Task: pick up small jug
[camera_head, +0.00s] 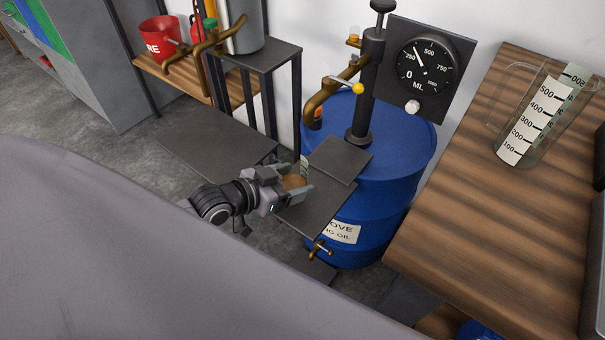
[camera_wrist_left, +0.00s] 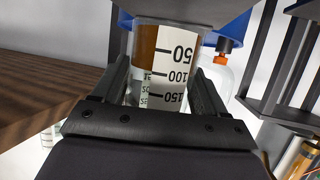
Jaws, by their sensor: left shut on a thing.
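The small jug (camera_head: 294,182) is clear, with brown liquid inside and a white measuring scale. My left gripper (camera_head: 291,190) is shut on it, one finger on each side, by the dark plate in front of the blue barrel. In the left wrist view the jug (camera_wrist_left: 165,68) stands between the two fingers (camera_wrist_left: 163,95), and its 50, 100 and 150 marks show. I cannot tell whether its base touches the plate. My right gripper is not in view.
The blue barrel (camera_head: 395,190) carries a pump with a brass spout (camera_head: 322,103) and a dial (camera_head: 425,68). A large measuring jug (camera_head: 530,130) stands on the wooden bench (camera_head: 460,180) at right. A red can (camera_head: 160,37) and brass taps are at back left.

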